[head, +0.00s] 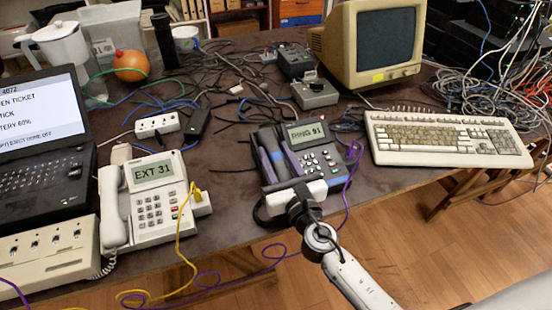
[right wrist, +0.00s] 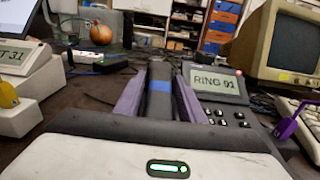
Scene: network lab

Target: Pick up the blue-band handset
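The blue-band handset (right wrist: 160,89) is dark, with a blue strip around it, and lies along the left side of a dark desk phone (head: 318,157) whose screen reads RING 91. In the head view the handset (head: 269,139) is partly covered by my right gripper (head: 276,158). The right gripper's two purple fingers stand one on each side of the handset, close against it, and look shut on it. Its white body hides the handset's near end. The handset still appears to be at the phone's cradle. My left gripper is not in view.
A white phone (head: 158,190) reading EXT 31 stands left, with a yellow cable. A keyboard (head: 445,139) and monitor (head: 378,45) are right, a laptop (head: 40,135) far left. Cables and small boxes crowd the back. A purple cable hangs at the table's front edge.

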